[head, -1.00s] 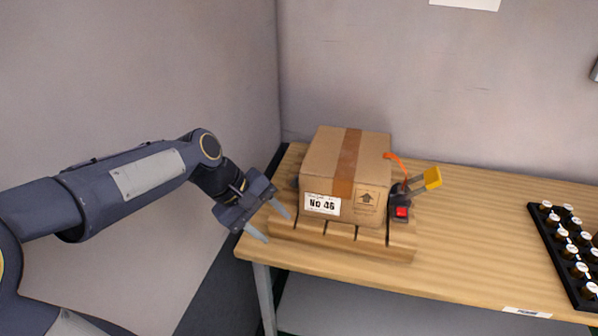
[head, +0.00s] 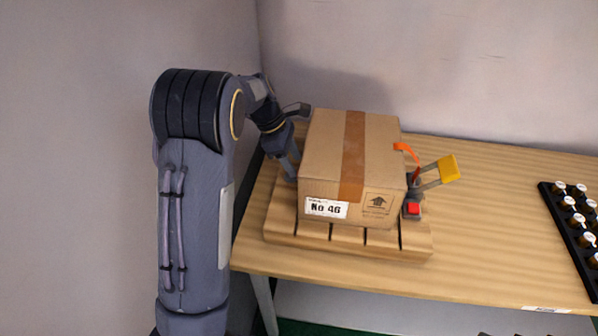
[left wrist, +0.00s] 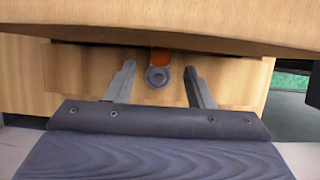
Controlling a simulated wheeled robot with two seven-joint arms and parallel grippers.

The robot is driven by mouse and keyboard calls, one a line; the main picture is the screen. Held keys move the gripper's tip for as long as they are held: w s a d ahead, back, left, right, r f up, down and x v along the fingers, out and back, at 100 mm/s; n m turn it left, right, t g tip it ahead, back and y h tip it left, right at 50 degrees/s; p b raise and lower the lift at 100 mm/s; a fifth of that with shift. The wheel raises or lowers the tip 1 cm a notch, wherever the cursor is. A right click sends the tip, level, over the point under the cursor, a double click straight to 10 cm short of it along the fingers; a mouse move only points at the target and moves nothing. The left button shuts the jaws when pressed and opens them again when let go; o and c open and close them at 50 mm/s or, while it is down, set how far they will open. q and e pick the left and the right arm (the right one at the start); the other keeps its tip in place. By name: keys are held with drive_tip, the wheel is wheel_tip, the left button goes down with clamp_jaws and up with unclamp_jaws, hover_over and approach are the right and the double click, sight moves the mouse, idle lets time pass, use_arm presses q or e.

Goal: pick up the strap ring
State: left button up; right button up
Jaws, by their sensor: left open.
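The strap ring (left wrist: 157,77) is a small grey ring with a dark centre, at the end of a short orange strap (left wrist: 160,56) in the left wrist view. My left gripper (left wrist: 159,69) is open, and its two fingers stand on either side of the ring, apart from it in the picture. In the head view my left gripper (head: 287,168) is by the left side of the cardboard box (head: 330,150). The ring is hidden there. My right gripper is not in view.
The box sits on a slatted wooden pallet (head: 285,228) on the wooden table (head: 490,240). On its right are an orange strap end (head: 404,148) and a buckle with a yellow lever (head: 447,168) and red button (head: 414,209). A black rack of bottles (head: 575,240) stands far right.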

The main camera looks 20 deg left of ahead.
use_arm(q)
drive_tip(key=x, duration=0.3)
drive_tip(key=shift+d+f, duration=0.15)
drive_tip(key=shift+c, duration=0.2)
clamp_jaws()
